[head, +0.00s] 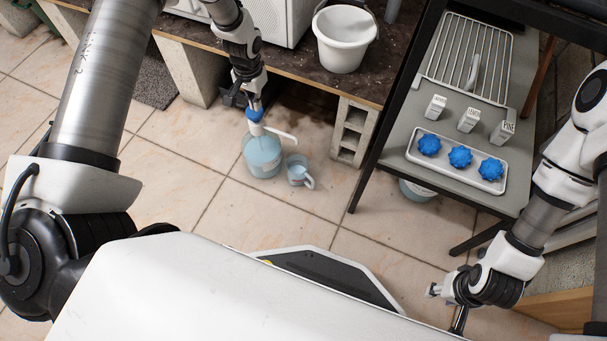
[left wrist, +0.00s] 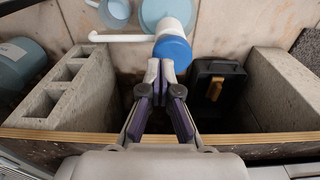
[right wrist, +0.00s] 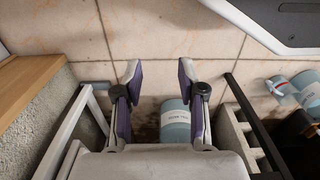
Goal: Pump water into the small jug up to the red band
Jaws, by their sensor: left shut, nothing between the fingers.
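The water bottle (head: 262,157) stands on the tiled floor, with a blue pump head (left wrist: 173,50) and a white spout (head: 281,133) pointing right in the head view. The small jug (head: 296,168) stands beside the bottle, near the spout's end; a small red mark shows on it in the right wrist view (right wrist: 275,84). Its water level is too small to tell. My left gripper (left wrist: 160,68) is shut and empty, right at the pump head; whether it touches is unclear. My right gripper (right wrist: 160,72) is open and empty, low at the right in the head view (head: 440,292).
A counter with a white bucket (head: 344,40) overhangs behind the bottle, on concrete blocks (head: 354,132). A black box (left wrist: 218,88) sits underneath. At right, a metal table holds a tray (head: 447,165) of blue pieces, small cartons and a rack. Another labelled bottle (right wrist: 175,122) stands below.

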